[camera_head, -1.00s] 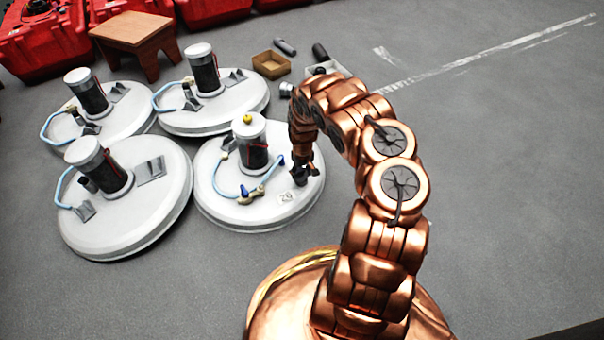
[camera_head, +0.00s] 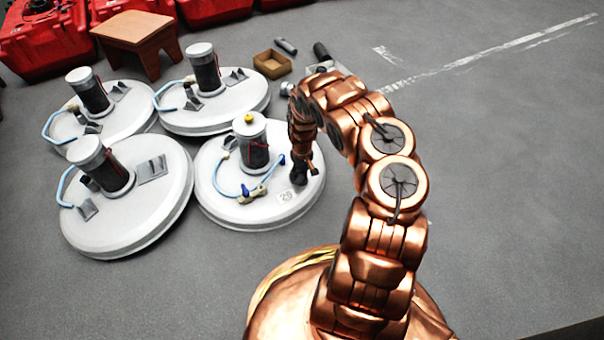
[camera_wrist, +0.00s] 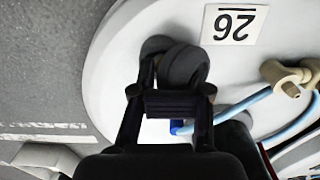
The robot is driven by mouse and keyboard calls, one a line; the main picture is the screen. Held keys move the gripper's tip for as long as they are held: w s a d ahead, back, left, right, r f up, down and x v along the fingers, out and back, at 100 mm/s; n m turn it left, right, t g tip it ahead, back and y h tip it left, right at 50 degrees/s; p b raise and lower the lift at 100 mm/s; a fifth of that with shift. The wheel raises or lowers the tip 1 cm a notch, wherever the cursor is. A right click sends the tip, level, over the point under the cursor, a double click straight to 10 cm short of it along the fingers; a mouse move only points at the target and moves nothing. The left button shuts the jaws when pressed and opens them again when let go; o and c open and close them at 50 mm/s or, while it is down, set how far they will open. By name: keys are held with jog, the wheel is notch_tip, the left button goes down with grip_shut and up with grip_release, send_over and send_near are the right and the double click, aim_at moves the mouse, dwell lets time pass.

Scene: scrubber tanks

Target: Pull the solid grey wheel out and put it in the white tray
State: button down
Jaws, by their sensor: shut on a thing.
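A dark grey wheel (camera_wrist: 184,66) sits at the edge of the round white lid labelled 26 (camera_wrist: 262,75), with a second grey rounded part (camera_wrist: 156,46) beside it. My gripper (camera_wrist: 178,82) has its fingers on both sides of the wheel and is shut on it. In the head view my gripper (camera_head: 299,172) is low over the right side of the same lid (camera_head: 235,208); the wheel cannot be made out there. A pale tray (camera_head: 328,67), likely the white tray, lies at the back, partly hidden by my arm.
Beside my gripper stands a canister with a yellow knob (camera_head: 250,140) and a light blue hose (camera_head: 222,182). Other white lids with canisters (camera_head: 105,170) lie left. A brown box (camera_head: 272,64), a grey cylinder (camera_head: 286,46) and a dark cylinder (camera_head: 321,52) are near the tray. Floor at right is clear.

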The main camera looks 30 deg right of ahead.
jog(key=shift+a+r+p, duration=0.4)
jog(key=shift+r+p, duration=0.05)
jog(key=shift+p, duration=0.25)
jog(key=shift+d+r+p, duration=0.2)
jog(key=shift+r+p, duration=0.25)
jog(key=shift+r, duration=0.05)
jog(key=shift+d+r+p, duration=0.2)
jog(key=shift+r+p, duration=0.25)
jog(key=shift+r, duration=0.05)
jog(key=shift+r+p, duration=0.95)
jog(key=shift+r, duration=0.05)
